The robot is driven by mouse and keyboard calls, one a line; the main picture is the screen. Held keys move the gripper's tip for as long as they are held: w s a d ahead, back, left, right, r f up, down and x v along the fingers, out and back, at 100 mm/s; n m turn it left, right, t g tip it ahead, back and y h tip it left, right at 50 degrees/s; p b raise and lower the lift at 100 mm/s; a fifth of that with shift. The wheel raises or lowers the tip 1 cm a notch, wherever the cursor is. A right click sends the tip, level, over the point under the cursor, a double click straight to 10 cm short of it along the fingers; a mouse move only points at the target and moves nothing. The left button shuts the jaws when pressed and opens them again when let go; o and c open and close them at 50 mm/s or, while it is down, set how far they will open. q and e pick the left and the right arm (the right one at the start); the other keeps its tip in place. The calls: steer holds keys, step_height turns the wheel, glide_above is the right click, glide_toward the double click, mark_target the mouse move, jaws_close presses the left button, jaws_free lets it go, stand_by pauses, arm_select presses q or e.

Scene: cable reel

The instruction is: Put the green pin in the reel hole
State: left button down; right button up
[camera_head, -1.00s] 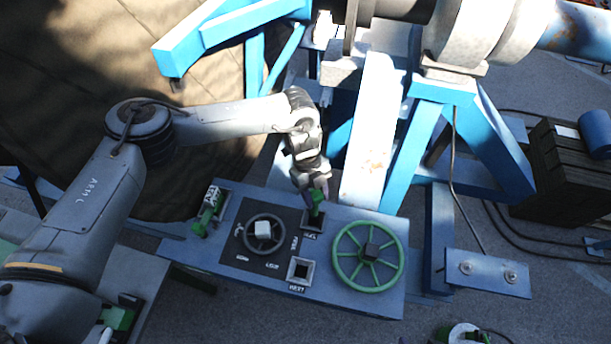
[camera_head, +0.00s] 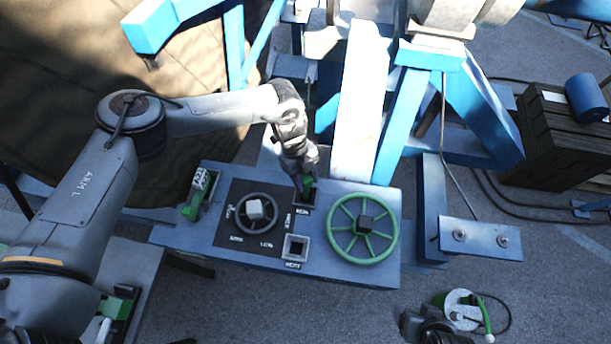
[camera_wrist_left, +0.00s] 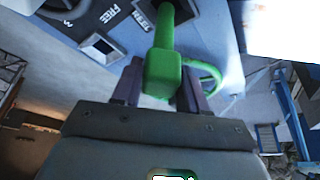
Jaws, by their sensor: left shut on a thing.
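My left gripper (camera_head: 302,184) is shut on the green pin (camera_head: 307,182), over the control panel (camera_head: 180,236). Dark parts of mine, perhaps the right gripper (camera_head: 430,328), show at the bottom right, with jaw state unclear.
A second square socket (camera_head: 295,248) sits nearer the panel's front. A dark handwheel (camera_head: 256,225) and a green handwheel (camera_head: 362,252) flank the sockets. Blue frame legs stand behind. A white disc (camera_head: 462,308) with green lies on the floor.

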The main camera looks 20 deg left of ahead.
mark_target(306, 191)
arm_select(q)
steer(key=shift+f+b, duration=3.15)
steer(key=shift+f, duration=1.3)
steer(key=c, duration=0.5)
jaws_free()
steer(key=shift+a, duration=0.1)
steer(key=b+v, duration=0.3)
steer(key=v, duration=0.8)
